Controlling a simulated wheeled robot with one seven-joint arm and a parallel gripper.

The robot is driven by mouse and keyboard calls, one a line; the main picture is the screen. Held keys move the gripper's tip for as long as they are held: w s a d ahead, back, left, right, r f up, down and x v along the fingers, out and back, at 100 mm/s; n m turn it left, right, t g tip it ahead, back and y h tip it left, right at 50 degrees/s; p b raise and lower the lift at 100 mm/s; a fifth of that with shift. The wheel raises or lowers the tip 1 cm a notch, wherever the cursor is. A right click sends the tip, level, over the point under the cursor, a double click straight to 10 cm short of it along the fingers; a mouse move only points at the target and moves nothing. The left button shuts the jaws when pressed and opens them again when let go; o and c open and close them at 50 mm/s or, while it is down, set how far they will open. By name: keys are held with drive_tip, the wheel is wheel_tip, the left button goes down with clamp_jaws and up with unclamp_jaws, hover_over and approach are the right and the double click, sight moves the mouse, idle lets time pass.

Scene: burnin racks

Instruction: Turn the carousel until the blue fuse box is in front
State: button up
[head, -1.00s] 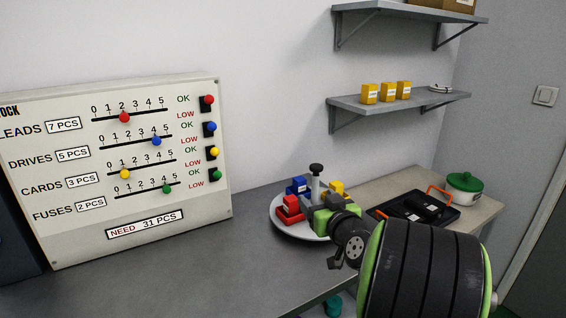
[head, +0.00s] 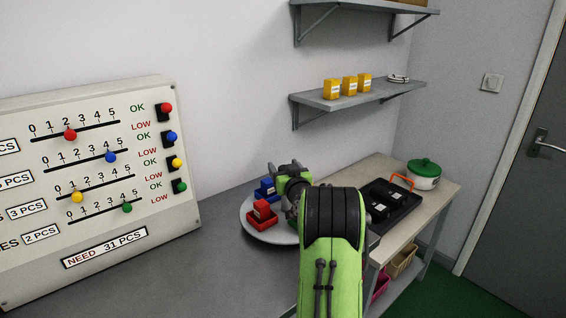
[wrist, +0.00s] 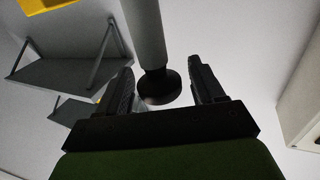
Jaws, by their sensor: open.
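The carousel (head: 284,238) is a pale round plate on the grey counter, partly hidden behind my arm. The blue fuse box (head: 266,187) sits at its back left. A red box (head: 262,218) sits toward the front left. The yellow box cannot be made out now. In the wrist view, my gripper (wrist: 160,72) is open, with its two fingers on either side of a grey post (wrist: 145,30) with a black knob (wrist: 158,87). Contact with the knob cannot be told.
A panel with sliders (head: 100,190) stands at the left. A black tray (head: 408,222) and a green-lidded white pot (head: 424,174) are on the counter at right. A wall shelf (head: 375,97) holds several yellow boxes. The counter front left of the carousel is clear.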

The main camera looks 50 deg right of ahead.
drive_tip(key=shift+w+d, duration=0.3)
drive_tip(key=shift+w, duration=0.25)
clamp_jaws()
